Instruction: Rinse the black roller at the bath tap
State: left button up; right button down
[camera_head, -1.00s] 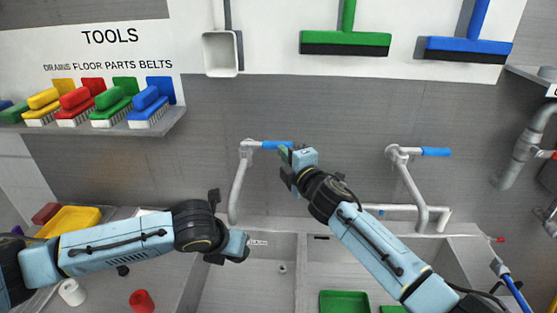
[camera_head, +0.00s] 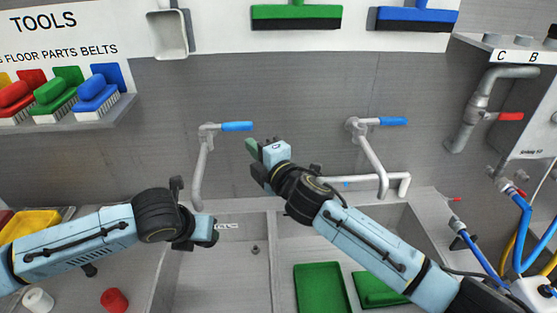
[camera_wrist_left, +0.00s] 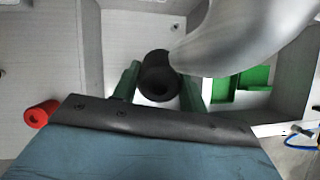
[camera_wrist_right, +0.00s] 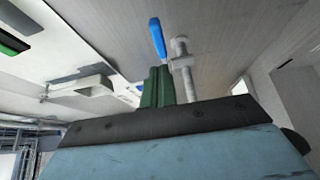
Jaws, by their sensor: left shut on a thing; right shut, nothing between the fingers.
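The black roller (camera_wrist_left: 158,75) is held between the green fingers of my left gripper (camera_wrist_left: 160,82), which is shut on it. In the head view, my left gripper (camera_head: 208,232) is low in front of the left tap's spout, and I cannot make out the roller there. The grey spout (camera_wrist_left: 235,40) looms close beside and above the roller in the left wrist view. The left tap (camera_head: 205,150) has a blue lever (camera_head: 237,126) pointing right. My right gripper (camera_head: 251,147) is shut and empty, just below the lever's tip. The lever (camera_wrist_right: 157,37) also shows beyond the right fingers.
Another tap with a blue lever (camera_head: 393,121) stands right. Green trays (camera_head: 320,285) lie in the basin on the right. A red roller (camera_head: 114,299) and a white one (camera_head: 38,300) stand left. Brushes (camera_head: 95,92) line a shelf.

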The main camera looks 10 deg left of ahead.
jog(key=s+d, duration=0.3)
jog(key=d, duration=0.3)
jog(key=shift+s+d, duration=0.15)
jog(key=shift+s, duration=0.25)
